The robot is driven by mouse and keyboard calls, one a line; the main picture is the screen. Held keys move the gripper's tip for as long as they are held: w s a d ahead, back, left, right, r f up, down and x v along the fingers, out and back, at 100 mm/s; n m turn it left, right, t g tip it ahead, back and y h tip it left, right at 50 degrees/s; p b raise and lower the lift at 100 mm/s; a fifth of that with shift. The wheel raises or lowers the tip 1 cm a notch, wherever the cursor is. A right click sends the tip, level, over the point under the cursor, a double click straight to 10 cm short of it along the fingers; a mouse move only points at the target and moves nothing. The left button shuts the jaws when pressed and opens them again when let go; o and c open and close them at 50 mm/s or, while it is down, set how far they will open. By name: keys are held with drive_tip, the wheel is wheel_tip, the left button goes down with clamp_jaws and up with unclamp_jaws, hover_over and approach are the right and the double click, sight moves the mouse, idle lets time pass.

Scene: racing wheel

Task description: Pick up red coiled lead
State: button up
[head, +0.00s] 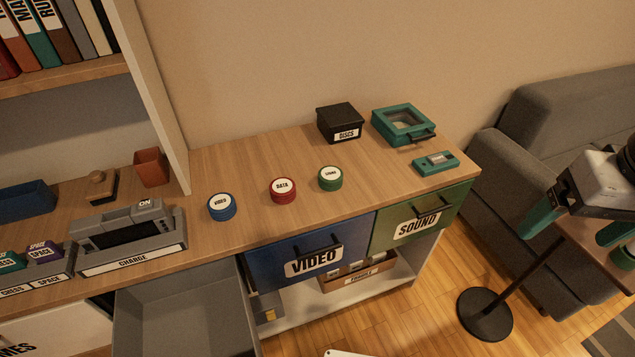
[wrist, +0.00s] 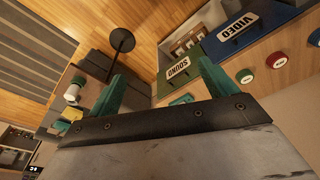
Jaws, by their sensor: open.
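The red coiled lead (head: 283,190) is a short round red coil with a white top label reading DATA. It lies on the wooden counter between the blue coil (head: 222,207) and the green coil (head: 330,178). It also shows near the right edge of the wrist view (wrist: 277,90). My gripper (head: 578,240) is at the far right of the head view, well away from the red coil and past the counter's right end. In the wrist view its teal fingers (wrist: 160,85) are spread apart with nothing between them.
A black DISCS box (head: 339,122), a teal lidded case (head: 403,125) and a small teal device (head: 435,163) stand on the counter's right part. A grey drawer (head: 185,315) is open below. A black-based stand (head: 485,313) and grey sofa (head: 560,115) are right.

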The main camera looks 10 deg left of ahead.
drive_tip(key=w+a+f+n+t+y, duration=0.1)
drive_tip(key=w+a+f, duration=0.1)
drive_tip(key=w+a, duration=0.3)
drive_tip(key=w+a+f+n+t, duration=0.1)
drive_tip(key=w+a+f, duration=0.15)
drive_tip(key=w, duration=0.45)
drive_tip(key=n+t+y, duration=0.3)
drive_tip(key=t+y, duration=0.2)
hover_over(286, 192)
drive_tip(key=d, duration=1.2)
wheel_tip(286, 192, down, 13)
drive_tip(key=s+a+f, duration=0.1)
drive_tip(key=a+f, duration=0.1)
drive_tip(key=a, duration=0.1)
drive_tip(key=s+a+f+n+t+y, duration=0.1)
drive_tip(key=a+f, duration=0.1)
drive_tip(key=a, duration=0.1)
drive_tip(key=s+a+f+n+y, duration=0.1)
drive_tip(key=a+f, duration=0.1)
drive_tip(key=a, duration=0.1)
drive_tip(key=shift+s+t, duration=0.3)
drive_tip(key=shift+t, duration=0.1)
drive_tip(key=shift+w+a+f, duration=0.1)
drive_tip(key=shift+a+f, duration=0.15)
drive_tip(key=shift+a, duration=0.05)
drive_tip(key=x, duration=0.7)
drive_tip(key=shift+w, duration=0.15)
drive_tip(key=shift+c, duration=0.3)
drive_tip(key=c, duration=1)
